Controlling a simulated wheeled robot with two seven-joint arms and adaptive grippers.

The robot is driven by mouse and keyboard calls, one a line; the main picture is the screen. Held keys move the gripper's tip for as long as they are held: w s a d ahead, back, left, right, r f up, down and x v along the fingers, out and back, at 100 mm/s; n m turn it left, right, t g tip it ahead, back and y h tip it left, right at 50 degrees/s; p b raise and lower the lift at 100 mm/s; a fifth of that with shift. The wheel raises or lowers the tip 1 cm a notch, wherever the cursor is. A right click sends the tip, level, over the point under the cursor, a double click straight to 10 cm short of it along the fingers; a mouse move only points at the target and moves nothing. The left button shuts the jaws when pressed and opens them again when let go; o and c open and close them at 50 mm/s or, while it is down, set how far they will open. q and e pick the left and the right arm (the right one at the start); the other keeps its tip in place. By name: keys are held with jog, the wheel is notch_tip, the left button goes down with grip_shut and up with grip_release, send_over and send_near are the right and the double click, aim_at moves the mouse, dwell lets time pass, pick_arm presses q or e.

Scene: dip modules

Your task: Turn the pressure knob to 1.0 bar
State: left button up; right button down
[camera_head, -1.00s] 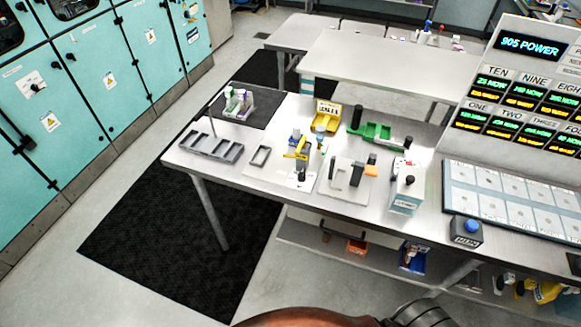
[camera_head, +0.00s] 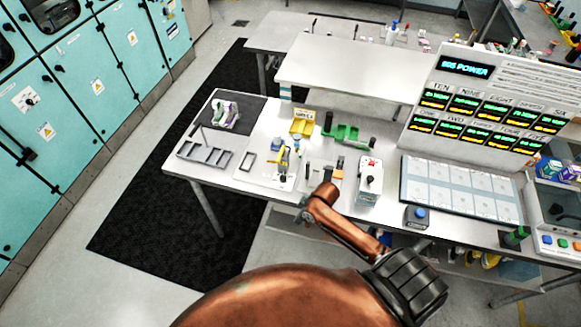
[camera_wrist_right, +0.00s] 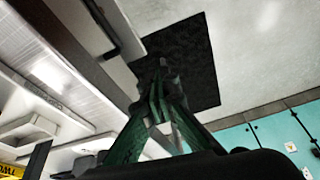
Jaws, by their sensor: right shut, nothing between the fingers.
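A white box (camera_head: 367,192) with a small dark knob (camera_head: 370,180) on top stands near the front edge of the bench. It may carry the pressure knob; no bar scale is readable. My right gripper (camera_head: 304,214) is at the bench's front edge, left of the white box and apart from it. The forearm behind it is copper-coloured. In the right wrist view the green-dark fingers (camera_wrist_right: 160,75) come together with nothing between them, and floor shows beyond. My left gripper is not in view.
Left of the white box are a plate with upright parts, a yellow bin (camera_head: 303,123), a green holder (camera_head: 346,133) and a grey tray (camera_head: 203,153). To its right are a blue button box (camera_head: 417,218) and a pale panel (camera_head: 455,190). A display board (camera_head: 490,105) stands behind.

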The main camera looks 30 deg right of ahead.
jog(key=w+d+r, duration=0.1)
jog(key=w+r, duration=0.1)
jog(key=w+d+r+n, duration=0.1)
jog(key=w+d+r, duration=0.1)
jog(key=w, duration=0.1)
jog(key=w+d+r+n, duration=0.1)
jog(key=w+r, duration=0.1)
jog(key=w, duration=0.1)
jog(key=shift+w+d+r+p, duration=0.25)
jog(key=shift+r+p, duration=0.05)
jog(key=shift+r, duration=0.05)
send_near(283, 178)
jog(key=d, duration=0.4)
jog(key=y, duration=0.1)
jog(key=shift+n, duration=0.4)
jog(key=p+x, duration=0.2)
jog(key=x, duration=0.6)
jog(key=shift+w+f, duration=0.2)
jog(key=shift+f, duration=0.1)
jog(key=shift+a, duration=0.15)
